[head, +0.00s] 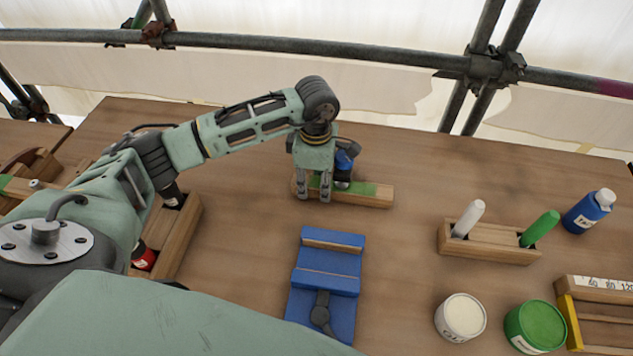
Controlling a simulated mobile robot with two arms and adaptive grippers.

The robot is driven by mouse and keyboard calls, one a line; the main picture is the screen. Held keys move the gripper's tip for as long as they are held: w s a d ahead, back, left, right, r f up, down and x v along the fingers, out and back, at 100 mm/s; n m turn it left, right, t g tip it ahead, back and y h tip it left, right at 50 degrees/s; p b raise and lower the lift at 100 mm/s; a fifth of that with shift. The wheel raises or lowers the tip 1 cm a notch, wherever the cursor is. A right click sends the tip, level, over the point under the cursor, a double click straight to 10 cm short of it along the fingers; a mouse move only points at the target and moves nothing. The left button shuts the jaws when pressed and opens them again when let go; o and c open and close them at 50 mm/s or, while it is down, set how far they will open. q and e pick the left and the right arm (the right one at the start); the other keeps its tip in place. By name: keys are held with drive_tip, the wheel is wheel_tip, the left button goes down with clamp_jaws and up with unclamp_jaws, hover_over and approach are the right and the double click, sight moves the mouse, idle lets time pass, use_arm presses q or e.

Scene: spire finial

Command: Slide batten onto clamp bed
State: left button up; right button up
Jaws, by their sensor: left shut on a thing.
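The batten (372,196) is a pale wooden bar with a green patch on its top. It lies on the table beyond the clamp, running left to right. My left gripper (314,194) points down over the left part of the batten and is shut on it. The fingers hide some of that end. The blue clamp bed (325,284) stands nearer than the batten, with wood-coloured strips across it and a dark handle at its near end. A gap of bare table separates batten and clamp. My right gripper is not in view.
A wooden holder (487,243) with a white and a green marker stands right, near a blue bottle (587,211). A white tub (461,316) and a green tub (536,327) are at the lower right. A wooden box (178,238) is left. Pipes run behind the table.

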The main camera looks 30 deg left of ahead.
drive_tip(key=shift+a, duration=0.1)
use_arm(q)
drive_tip(key=o, duration=0.9)
drive_tip(key=shift+a, duration=0.1)
drive_tip(key=o, duration=0.5)
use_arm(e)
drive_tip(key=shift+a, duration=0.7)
use_arm(q)
drive_tip(key=shift+r, duration=0.25)
wheel_tip(320, 180, up, 12)
drive_tip(key=shift+f, duration=0.25)
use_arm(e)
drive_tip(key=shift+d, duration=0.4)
